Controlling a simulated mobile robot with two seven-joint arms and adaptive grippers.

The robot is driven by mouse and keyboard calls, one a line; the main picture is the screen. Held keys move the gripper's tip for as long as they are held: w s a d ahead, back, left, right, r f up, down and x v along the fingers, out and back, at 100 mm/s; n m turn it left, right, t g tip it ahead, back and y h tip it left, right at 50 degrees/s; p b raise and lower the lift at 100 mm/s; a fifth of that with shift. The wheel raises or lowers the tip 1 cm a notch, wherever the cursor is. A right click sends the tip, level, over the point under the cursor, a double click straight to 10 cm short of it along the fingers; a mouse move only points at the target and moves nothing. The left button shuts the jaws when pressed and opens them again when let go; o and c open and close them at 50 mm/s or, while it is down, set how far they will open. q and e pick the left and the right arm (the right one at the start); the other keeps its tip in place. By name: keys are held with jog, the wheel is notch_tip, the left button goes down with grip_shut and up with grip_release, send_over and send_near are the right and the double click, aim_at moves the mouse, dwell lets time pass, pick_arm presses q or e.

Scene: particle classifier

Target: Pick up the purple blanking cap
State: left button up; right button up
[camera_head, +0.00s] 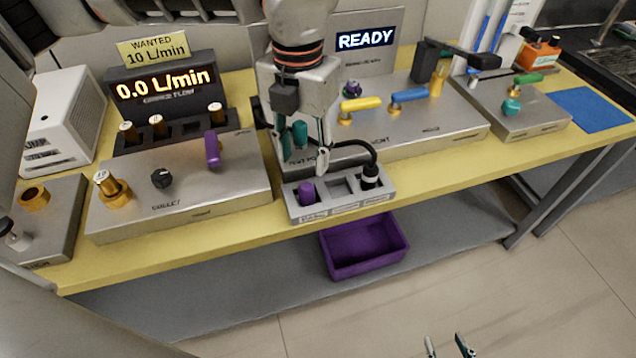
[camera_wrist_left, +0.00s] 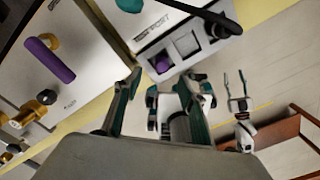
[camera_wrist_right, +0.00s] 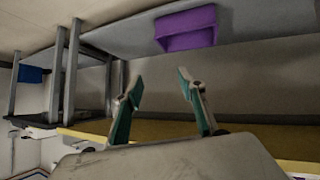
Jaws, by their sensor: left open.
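The purple blanking cap (camera_head: 306,193) stands in the left slot of a small grey holder (camera_head: 340,210) at the table's front edge. It also shows in the left wrist view (camera_wrist_left: 161,64), in its square slot beyond the fingertips. My left gripper (camera_head: 303,155) is open and empty, pointing down above and just behind the holder. Its fingers (camera_wrist_left: 164,78) are spread apart and do not touch the cap. My right gripper (camera_head: 446,342) is low in front of the table, far from the cap. In the right wrist view its fingers (camera_wrist_right: 160,76) are apart and empty.
The holder's middle slot looks empty; a black connector (camera_head: 370,174) with a cable sits in its right slot. A purple-handled valve (camera_head: 212,149) is to the left. A purple bin (camera_head: 364,247) lies on the lower shelf.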

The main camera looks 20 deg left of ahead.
aim_at(307, 185)
pick_arm(q)
notch_tip(307, 185, down, 2)
jog(key=shift+f, duration=0.25)
jog(key=f+b, duration=0.1)
jog(key=f, duration=0.4)
jog(key=shift+d+f, duration=0.15)
jog(key=shift+d, duration=0.05)
jog(key=c, duration=1.1)
